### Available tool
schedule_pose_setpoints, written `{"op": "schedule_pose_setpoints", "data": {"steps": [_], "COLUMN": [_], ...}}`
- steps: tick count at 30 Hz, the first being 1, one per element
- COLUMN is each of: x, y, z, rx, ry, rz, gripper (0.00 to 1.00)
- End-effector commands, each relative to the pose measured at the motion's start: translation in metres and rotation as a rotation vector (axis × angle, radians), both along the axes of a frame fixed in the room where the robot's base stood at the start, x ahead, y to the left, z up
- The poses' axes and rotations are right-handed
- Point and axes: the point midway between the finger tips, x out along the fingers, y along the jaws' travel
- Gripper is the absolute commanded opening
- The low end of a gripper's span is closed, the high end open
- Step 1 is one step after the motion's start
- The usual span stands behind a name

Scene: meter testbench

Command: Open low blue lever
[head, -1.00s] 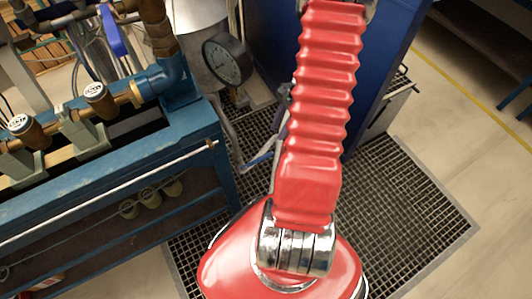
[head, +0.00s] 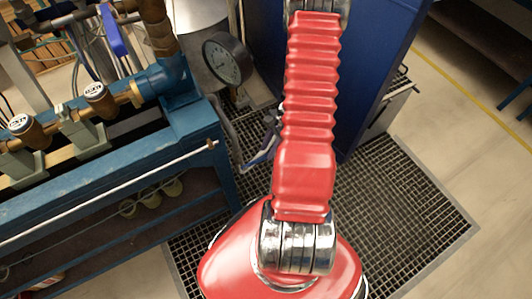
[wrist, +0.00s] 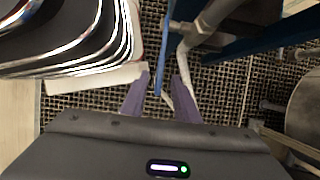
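A thin blue lever (wrist: 159,72) shows edge-on in the wrist view, ahead of my gripper (wrist: 159,98). Its near end lies in line with the gap between the two purple fingers. The fingers are apart, with nothing visibly clamped between them; I cannot tell whether either touches the lever. In the head view the low blue lever (head: 260,157) shows as a small strip beside the grey pipe, left of my red arm. My gripper is mostly hidden behind the arm there, with only a small part showing near the lever.
Another blue lever (head: 111,30) sits higher at the upper left. A blue cabinet (head: 370,80) stands behind my arm. Metal grating (head: 400,200) covers the floor to the right.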

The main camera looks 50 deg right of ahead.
Motion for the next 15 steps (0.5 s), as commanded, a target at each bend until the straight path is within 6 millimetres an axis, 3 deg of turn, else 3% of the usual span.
{"op": "schedule_pose_setpoints", "data": {"steps": [6,15], "x": [0.002,0.003], "y": [0.008,0.009], "z": [-0.019,-0.024], "rx": [0.000,-0.001], "ry": [0.000,-0.001], "rz": [0.000,0.000], "gripper": [0.28,0.28]}}
